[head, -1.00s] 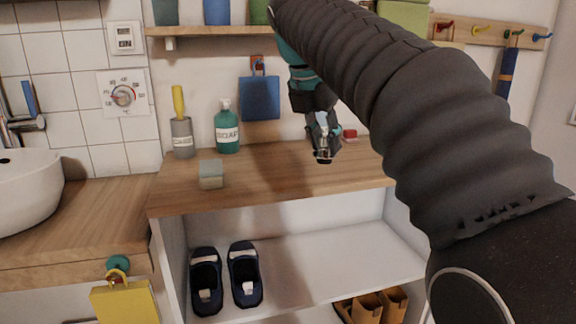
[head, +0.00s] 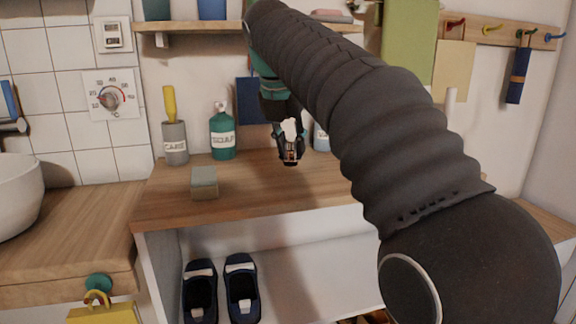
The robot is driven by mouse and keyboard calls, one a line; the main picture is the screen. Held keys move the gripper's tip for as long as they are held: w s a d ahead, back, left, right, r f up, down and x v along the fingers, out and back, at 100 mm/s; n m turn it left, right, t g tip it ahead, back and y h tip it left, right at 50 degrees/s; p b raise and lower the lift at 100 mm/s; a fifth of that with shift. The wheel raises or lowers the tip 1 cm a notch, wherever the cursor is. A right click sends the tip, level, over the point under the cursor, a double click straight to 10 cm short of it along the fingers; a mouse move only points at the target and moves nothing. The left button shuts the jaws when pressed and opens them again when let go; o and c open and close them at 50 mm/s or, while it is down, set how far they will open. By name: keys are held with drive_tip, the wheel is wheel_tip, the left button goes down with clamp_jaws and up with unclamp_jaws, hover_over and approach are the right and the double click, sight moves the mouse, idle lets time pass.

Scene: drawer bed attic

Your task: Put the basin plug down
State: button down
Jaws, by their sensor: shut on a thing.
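My gripper (head: 290,156) hangs pointing down over the wooden counter top (head: 250,187), right of the green soap bottle. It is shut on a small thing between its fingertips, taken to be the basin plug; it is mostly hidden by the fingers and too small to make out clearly. The fingertips appear close above the counter; I cannot tell whether the thing touches the wood.
A grey-green sponge (head: 205,182), the soap bottle (head: 222,132) and a grey cup (head: 175,144) with a yellow-handled item stand left of my gripper. A pale bottle (head: 321,138) stands behind right. The white basin (head: 20,193) is far left. The counter's front middle is clear.

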sight(286, 156)
drive_tip(key=shift+w+a+f, duration=0.25)
drive_tip(key=shift+w+f, duration=0.1)
drive_tip(key=shift+f+b, duration=0.9)
drive_tip(key=shift+f, duration=1.05)
drive_tip(key=c, duration=0.9)
unclamp_jaws()
drive_tip(key=shift+f, duration=0.1)
drive_tip(key=shift+c, duration=0.2)
drive_tip(key=p+v, duration=0.4)
drive_tip(key=v, duration=0.8)
